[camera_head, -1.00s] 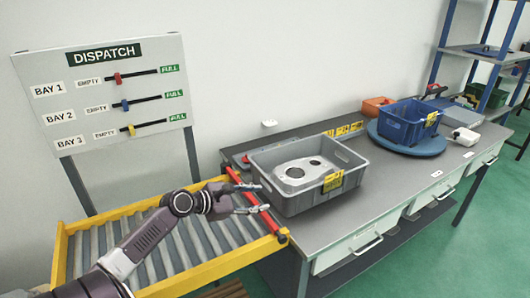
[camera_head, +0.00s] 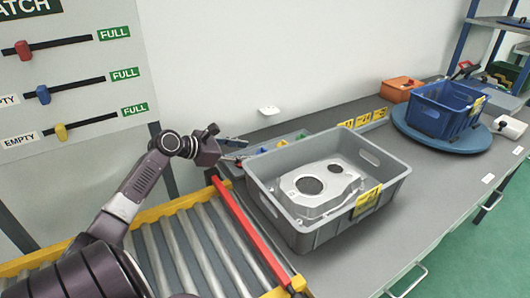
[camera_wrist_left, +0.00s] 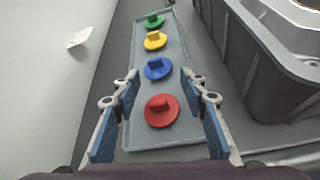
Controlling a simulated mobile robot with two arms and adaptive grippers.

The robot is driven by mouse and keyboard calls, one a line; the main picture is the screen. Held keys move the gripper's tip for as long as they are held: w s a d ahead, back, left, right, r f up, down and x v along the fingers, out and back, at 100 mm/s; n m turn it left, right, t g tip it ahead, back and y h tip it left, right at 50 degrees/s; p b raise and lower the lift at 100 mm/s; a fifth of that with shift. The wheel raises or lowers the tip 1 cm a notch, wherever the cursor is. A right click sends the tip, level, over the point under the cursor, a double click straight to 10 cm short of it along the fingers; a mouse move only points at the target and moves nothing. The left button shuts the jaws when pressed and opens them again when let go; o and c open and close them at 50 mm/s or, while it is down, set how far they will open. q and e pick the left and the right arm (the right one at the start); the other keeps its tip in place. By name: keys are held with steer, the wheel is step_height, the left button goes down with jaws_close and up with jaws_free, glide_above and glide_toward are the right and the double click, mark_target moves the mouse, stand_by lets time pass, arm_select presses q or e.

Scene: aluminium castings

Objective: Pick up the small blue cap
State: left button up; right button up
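The small blue cap (camera_wrist_left: 158,68) is a round disc with a raised block grip. It lies in a shallow grey tray (camera_wrist_left: 140,138), between a yellow cap (camera_wrist_left: 155,41) and a red cap (camera_wrist_left: 161,111); a green cap (camera_wrist_left: 153,20) is at the far end. My left gripper (camera_wrist_left: 160,77) is open and empty, with its fingertips either side of the blue cap in the wrist view; its height above the tray is unclear. In the head view my left gripper (camera_head: 238,151) is at the tray's left end, behind the grey crate. My right gripper is not in view.
The grey crate (camera_head: 305,238) with an aluminium casting (camera_head: 322,185) stands close to the tray. The wall is on the tray's other side. A roller conveyor with a red bar (camera_head: 250,232) lies left. A blue bin (camera_head: 445,112) stands on a round turntable further right.

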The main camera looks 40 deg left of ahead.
mark_target(264, 151)
arm_select(q)
steer(key=shift+w+d+f, duration=0.1)
steer(key=shift+w+f, duration=0.05)
steer(key=shift+w, duration=0.3)
steer(key=shift+w+d+f, duration=0.1)
steer(key=shift+w, duration=0.2)
steer(key=shift+w+d+f, duration=0.1)
steer(key=shift+w, duration=0.2)
steer(key=x, duration=0.4)
steer(key=shift+w, duration=0.45)
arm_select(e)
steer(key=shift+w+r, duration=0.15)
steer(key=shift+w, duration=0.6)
arm_select(q)
steer(key=c, duration=0.5)
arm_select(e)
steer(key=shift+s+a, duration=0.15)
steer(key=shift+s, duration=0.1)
